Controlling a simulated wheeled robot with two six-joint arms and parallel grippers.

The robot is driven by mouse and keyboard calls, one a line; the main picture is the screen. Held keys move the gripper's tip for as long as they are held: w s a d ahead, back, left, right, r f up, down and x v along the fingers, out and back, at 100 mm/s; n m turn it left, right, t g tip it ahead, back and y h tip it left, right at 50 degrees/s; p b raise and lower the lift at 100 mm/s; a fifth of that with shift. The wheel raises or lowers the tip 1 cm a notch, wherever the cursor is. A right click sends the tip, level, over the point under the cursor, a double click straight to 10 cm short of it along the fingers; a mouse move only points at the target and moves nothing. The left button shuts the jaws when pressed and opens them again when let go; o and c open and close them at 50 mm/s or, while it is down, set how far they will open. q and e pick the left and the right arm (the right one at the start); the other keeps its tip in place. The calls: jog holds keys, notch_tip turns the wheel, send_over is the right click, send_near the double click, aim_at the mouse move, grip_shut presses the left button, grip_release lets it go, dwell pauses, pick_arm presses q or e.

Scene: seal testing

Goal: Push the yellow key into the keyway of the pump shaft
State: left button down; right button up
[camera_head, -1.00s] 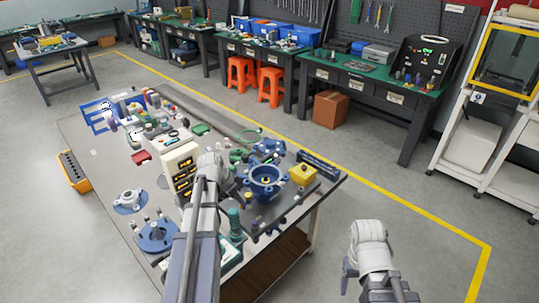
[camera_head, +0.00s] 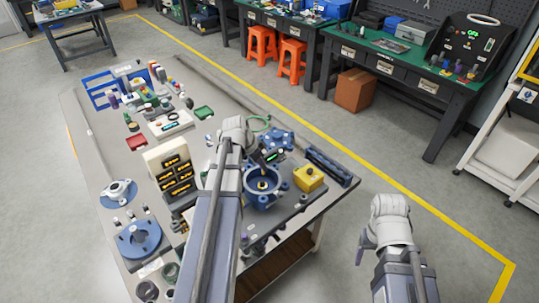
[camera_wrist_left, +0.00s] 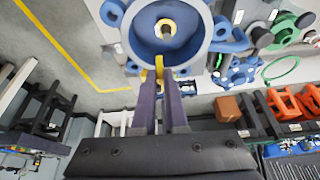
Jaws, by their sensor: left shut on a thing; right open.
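The blue pump housing (camera_head: 250,199) stands on the table near its right end, open side up. The pump shaft (camera_head: 262,185) shows as a small brass-coloured end in its middle. In the left wrist view, the round shaft end (camera_wrist_left: 166,27) sits inside the blue ring (camera_wrist_left: 140,42). The keyway cannot be made out. My right gripper (camera_head: 364,246) is off the table, open and empty.
A yellow box (camera_head: 309,178) and a dark rail (camera_head: 330,167) lie right of the pump. Blue flanged parts (camera_head: 139,238) lie at the table's left. Floor right of the table is clear.

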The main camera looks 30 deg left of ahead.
pick_arm(q)
jog(key=shift+w, duration=0.35)
jog(key=shift+s, duration=0.1)
pick_arm(e)
jog(key=shift+w, duration=0.25)
pick_arm(q)
jog(key=shift+f, duration=0.15)
pick_arm(e)
jog(key=shift+s+f, duration=0.1)
jog(key=shift+f, duration=0.05)
pick_arm(q)
jog(key=shift+f+b, duration=0.95)
jog(key=shift+b, duration=0.15)
jog(key=shift+f+b, duration=1.05)
pick_arm(e)
jog(key=shift+f, duration=2)
pick_arm(q)
jog(key=shift+f, duration=0.15)
pick_arm(e)
jog(key=shift+f, duration=0.15)
pick_arm(q)
jog(key=shift+f+b, duration=0.3)
jog(key=shift+b, duration=0.2)
jog(key=c, duration=0.9)
grip_release()
jog(key=shift+r, duration=0.1)
pick_arm(e)
jog(key=shift+f, duration=0.2)
